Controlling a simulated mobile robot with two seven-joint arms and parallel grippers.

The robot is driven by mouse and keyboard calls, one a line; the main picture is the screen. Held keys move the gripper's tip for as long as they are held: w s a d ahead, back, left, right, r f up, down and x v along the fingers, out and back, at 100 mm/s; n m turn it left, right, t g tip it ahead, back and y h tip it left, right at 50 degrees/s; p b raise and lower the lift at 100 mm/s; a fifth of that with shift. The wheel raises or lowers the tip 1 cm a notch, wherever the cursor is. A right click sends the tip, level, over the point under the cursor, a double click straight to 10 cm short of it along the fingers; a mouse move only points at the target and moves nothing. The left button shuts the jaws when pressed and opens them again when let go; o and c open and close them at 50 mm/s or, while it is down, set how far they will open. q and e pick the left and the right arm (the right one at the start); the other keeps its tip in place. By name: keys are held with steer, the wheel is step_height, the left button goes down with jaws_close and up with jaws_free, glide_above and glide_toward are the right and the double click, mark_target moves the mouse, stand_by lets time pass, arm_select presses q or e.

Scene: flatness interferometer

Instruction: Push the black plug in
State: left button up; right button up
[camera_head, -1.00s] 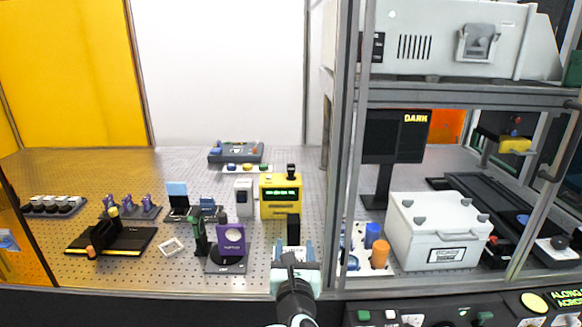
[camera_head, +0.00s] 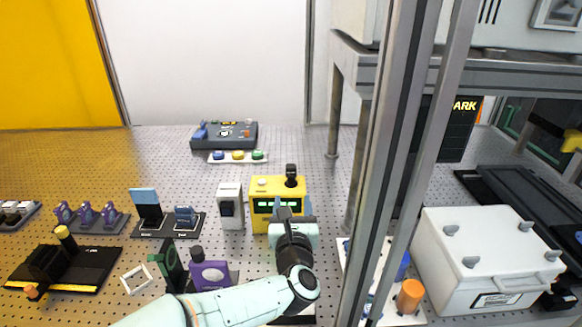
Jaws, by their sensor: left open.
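A yellow instrument box (camera_head: 262,188) with a green-lit display stands on the perforated bench, right of the middle. A black plug-like piece (camera_head: 291,173) stands upright on its top at the right; I cannot tell how deep it sits. My left gripper (camera_head: 294,211) is open, in front of the right part of the yellow box and below the black piece. Its fingers cover part of the box front; any contact cannot be told. My left arm reaches in from the lower left. My right gripper is not in view.
A white-grey unit (camera_head: 230,207) stands just left of the yellow box. A purple device (camera_head: 209,275) is partly behind my arm. Metal frame posts (camera_head: 389,160) rise close on the right, with a white chest (camera_head: 488,250) beyond. The bench behind the box holds a control panel (camera_head: 224,134).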

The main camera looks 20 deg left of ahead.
arm_select(q)
steer(key=p, duration=0.4)
glide_above(292, 189)
steer(key=s, duration=0.1)
steer(key=shift+r, duration=0.2)
steer(key=shift+w+a+f+p, duration=0.1)
steer(key=shift+w+p, duration=0.2)
steer(key=shift+w, duration=0.1)
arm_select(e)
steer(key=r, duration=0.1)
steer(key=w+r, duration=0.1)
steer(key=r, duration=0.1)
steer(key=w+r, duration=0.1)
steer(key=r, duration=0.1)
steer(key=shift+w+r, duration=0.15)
arm_select(q)
jaws_close()
step_height(292, 189, down, 3)
steer(key=b, duration=0.5)
steer(key=shift+b, duration=0.4)
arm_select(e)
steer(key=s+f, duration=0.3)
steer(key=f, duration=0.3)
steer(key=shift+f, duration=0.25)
